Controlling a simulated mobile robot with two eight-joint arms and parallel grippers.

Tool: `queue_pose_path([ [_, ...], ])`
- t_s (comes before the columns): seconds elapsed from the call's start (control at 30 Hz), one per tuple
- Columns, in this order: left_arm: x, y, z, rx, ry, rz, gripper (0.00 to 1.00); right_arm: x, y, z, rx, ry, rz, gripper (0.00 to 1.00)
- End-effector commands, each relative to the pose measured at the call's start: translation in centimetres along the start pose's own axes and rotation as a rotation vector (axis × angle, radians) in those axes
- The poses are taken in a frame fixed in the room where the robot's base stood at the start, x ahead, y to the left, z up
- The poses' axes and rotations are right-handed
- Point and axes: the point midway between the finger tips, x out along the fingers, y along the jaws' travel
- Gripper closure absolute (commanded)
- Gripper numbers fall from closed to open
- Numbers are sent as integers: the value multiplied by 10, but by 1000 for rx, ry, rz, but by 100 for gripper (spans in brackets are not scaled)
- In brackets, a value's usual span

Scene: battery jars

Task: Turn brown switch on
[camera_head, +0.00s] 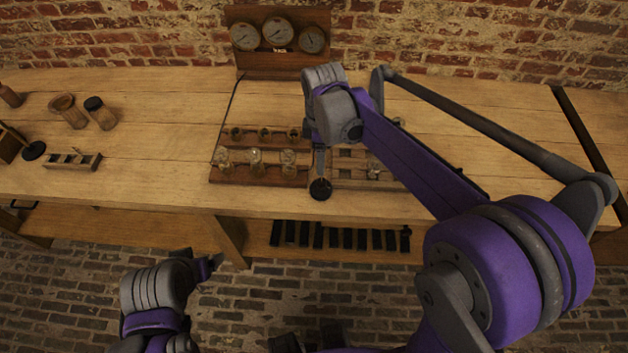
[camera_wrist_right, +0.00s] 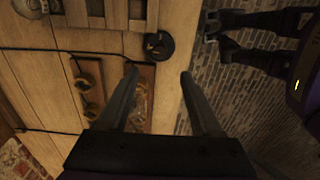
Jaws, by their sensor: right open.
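No part is clearly recognisable as a brown switch. A dark round piece with a lighter centre (camera_head: 320,189) sits at the front edge of the brown wooden board (camera_head: 228,178) on the bench. It also shows in the right wrist view (camera_wrist_right: 158,46), just beyond and between my fingertips. My right gripper (camera_wrist_right: 158,73) is open and empty, pointing toward it. In the head view my right wrist hangs over the board and hides part of it. My left gripper (camera_head: 208,267) is low in front of the bench, away from the board; its jaw state is unclear.
The board carries several brass-topped glass jars (camera_head: 255,160). A gauge panel (camera_head: 277,38) with three dials stands behind. A small slotted wooden block (camera_head: 72,160), a black disc (camera_head: 33,151) and wooden jars (camera_head: 100,113) are at left. The bench (camera_head: 150,190) is clear between.

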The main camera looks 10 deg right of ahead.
Motion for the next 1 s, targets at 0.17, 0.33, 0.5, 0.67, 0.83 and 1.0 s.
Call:
queue_pose_path([
  [0.17,2,0,2,0,-2,0,14,28,0,0,1,0,0,34],
  [0.33,4,0,4,0,-4,0,14,61,0,0,2,0,0,34],
  [0.5,6,0,6,0,-5,0,14,88,0,0,3,0,1,34],
  [0.67,6,0,6,0,-5,0,14,101,0,0,3,0,1,34],
  [0.83,6,0,6,0,-6,0,14,104,0,0,3,0,1,34],
  [1.0,6,0,6,0,-6,0,14,104,0,0,3,0,1,36],
])
